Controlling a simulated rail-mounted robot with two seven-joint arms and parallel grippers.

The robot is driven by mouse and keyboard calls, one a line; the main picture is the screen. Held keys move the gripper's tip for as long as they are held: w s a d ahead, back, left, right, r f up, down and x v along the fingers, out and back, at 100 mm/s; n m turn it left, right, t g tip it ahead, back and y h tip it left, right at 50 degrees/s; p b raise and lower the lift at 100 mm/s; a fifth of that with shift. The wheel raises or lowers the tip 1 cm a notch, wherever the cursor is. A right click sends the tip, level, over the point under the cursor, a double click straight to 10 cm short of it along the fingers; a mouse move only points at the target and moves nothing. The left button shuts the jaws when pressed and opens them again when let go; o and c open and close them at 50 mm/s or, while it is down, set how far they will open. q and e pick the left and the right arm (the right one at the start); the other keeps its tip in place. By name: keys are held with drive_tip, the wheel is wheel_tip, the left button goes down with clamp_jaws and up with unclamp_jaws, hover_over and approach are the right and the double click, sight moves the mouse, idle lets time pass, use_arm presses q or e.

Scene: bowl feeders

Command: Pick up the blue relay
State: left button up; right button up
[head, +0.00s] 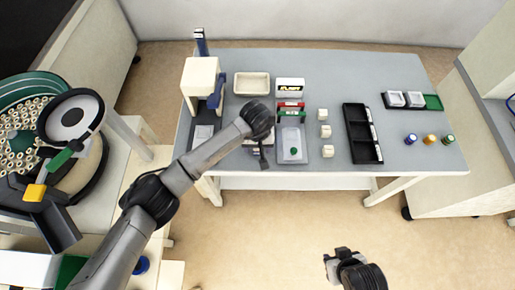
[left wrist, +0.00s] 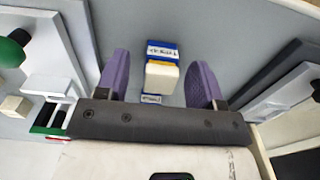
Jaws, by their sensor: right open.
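The blue relay (left wrist: 161,52) shows in the left wrist view as a small block with a blue and white lettered top and a cream side. It sits on the grey table surface. My left gripper (left wrist: 160,72) is open, its two purple fingers on either side of the relay in the picture, with a gap on each side. I cannot tell how far above it the fingertips are. In the head view my left gripper (head: 264,160) hangs over the table's front part, and the relay is not clearly visible there. My right gripper (head: 338,258) is open and empty, in front of the table.
A fixture plate with a green knob (head: 293,151) stands right of my left gripper. White cubes (head: 324,131), a black tray (head: 358,135) and small coloured cylinders (head: 429,139) lie further right. A press-like machine (head: 202,77) and a beige tray (head: 252,76) stand behind.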

use_arm(q)
drive_tip(key=c, duration=1)
drive_tip(key=shift+r, duration=0.1)
